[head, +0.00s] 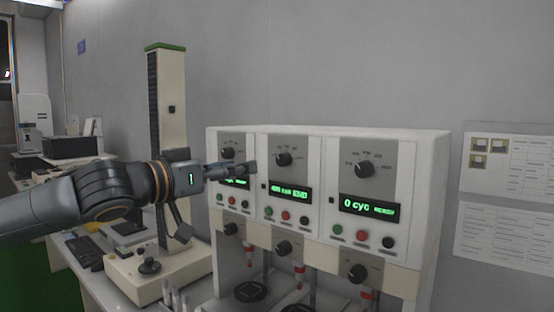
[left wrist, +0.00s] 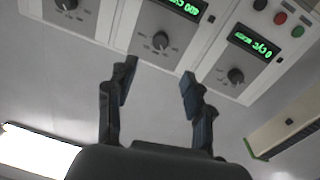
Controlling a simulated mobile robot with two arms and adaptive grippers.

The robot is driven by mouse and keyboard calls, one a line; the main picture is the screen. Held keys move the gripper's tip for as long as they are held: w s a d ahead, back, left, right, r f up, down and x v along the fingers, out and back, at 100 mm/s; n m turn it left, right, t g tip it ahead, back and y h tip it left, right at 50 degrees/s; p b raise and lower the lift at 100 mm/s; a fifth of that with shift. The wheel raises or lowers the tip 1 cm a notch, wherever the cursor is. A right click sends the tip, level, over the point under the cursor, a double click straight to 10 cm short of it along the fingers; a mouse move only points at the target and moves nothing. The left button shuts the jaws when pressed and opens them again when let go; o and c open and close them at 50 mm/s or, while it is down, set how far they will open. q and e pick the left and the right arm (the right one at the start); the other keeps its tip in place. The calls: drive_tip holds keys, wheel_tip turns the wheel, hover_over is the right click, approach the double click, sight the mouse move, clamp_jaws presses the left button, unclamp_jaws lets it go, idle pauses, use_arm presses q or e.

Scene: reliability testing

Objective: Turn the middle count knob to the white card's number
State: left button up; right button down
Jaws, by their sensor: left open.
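The middle count knob (head: 283,159) is a black dial on the grey upper plate of the middle panel, above its green display (head: 289,191). In the left wrist view, which is upside down, the middle knob (left wrist: 160,40) shows ahead of and between the two fingers. My left gripper (head: 248,167) is open and empty, just left of the middle knob in the head view. In the left wrist view the gripper (left wrist: 159,72) looks apart from the knob. No white card with a readable number shows. My right gripper is not in view.
Knobs flank it on the left panel (head: 228,153) and right panel (head: 364,169). Coloured buttons and lower knobs (head: 283,247) sit below the displays. A tall green-topped column (head: 168,110) stands behind my left arm. Papers (head: 505,165) hang on the right wall.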

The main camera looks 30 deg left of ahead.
sight(280, 159)
use_arm(q)
drive_tip(key=w+p, duration=0.3)
drive_tip(key=w+d+p, duration=0.1)
drive_tip(key=w+p, duration=0.2)
drive_tip(key=w, duration=0.1)
drive_tip(key=w+p, duration=0.3)
drive_tip(key=w, duration=0.1)
drive_tip(key=shift+d+r+p, duration=0.15)
drive_tip(key=shift+r+p, duration=0.1)
drive_tip(key=shift+p, duration=0.05)
drive_tip(key=shift+w+d+f+p, duration=0.1)
drive_tip(key=shift+w+f+p, duration=0.05)
drive_tip(key=shift+w, duration=0.25)
drive_tip(key=shift+w+d+f+p, duration=0.1)
drive_tip(key=shift+w+p, duration=0.05)
drive_tip(key=shift+w, duration=0.2)
clamp_jaws()
